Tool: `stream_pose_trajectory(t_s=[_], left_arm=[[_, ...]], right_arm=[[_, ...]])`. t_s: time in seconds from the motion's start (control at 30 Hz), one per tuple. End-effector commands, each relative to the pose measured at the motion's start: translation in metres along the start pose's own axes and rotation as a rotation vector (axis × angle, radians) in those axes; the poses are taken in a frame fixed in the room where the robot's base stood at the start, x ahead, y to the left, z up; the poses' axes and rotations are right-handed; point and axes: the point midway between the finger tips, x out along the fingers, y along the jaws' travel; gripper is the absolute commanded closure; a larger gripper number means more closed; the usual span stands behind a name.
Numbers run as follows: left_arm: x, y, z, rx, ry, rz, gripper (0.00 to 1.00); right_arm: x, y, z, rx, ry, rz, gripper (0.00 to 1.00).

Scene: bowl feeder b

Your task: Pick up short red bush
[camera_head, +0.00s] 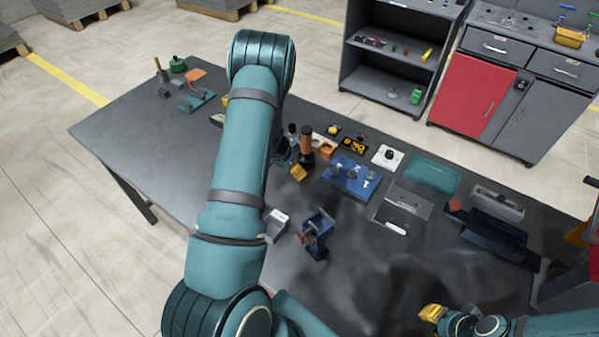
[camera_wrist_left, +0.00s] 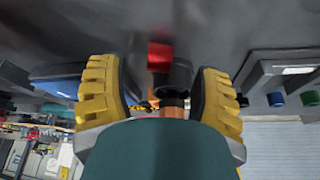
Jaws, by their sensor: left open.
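A short red piece (camera_wrist_left: 160,56), which looks like the short red bush, shows in the left wrist view beyond and between my fingertips. A black cylinder (camera_wrist_left: 179,76) is right beside it. My left gripper (camera_wrist_left: 160,92) is open, with its two yellow fingers apart and neither visibly touching the red piece. In the head view my left arm hides much of the bench, and one yellow fingertip of the left gripper (camera_head: 298,172) shows by a brown-orange cylinder (camera_head: 307,140). I cannot pick out the bush there. My right gripper (camera_head: 433,312) is low at right; its opening is unclear.
On the dark bench (camera_head: 150,125) stand a blue vise-like fixture (camera_head: 317,237), a blue block with grey parts (camera_head: 350,177), a teal tray (camera_head: 432,174) and a dark bin (camera_head: 494,236). Small parts crowd the area around the left gripper. The bench's left side is mostly clear.

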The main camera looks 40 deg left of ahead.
Motion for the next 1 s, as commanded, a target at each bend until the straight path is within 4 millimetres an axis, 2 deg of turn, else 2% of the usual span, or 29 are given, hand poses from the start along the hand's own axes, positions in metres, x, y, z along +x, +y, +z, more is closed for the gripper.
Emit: stream_pose_trajectory(t_s=[0.4, 0.77, 0.8, 0.93, 1.0], left_arm=[[0.044, 0.000, -0.001, 0.001, -0.002, 0.002, 0.36], [0.050, -0.001, -0.001, 0.000, 0.000, 0.000, 0.37], [0.050, -0.001, -0.001, 0.000, 0.000, 0.000, 0.51], [0.050, 0.000, -0.001, 0.000, 0.000, 0.000, 0.97], [0.050, 0.000, -0.001, 0.000, 0.000, 0.000, 1.00]], right_arm=[[-0.012, -0.004, -0.001, 0.000, 0.000, -0.002, 0.77], [-0.012, -0.004, -0.001, 0.000, 0.000, -0.002, 0.77], [-0.012, -0.004, -0.001, 0.000, 0.000, -0.002, 0.77], [-0.012, -0.004, -0.001, 0.000, 0.000, -0.002, 0.77], [-0.012, -0.004, -0.001, 0.000, 0.000, -0.002, 0.77]])
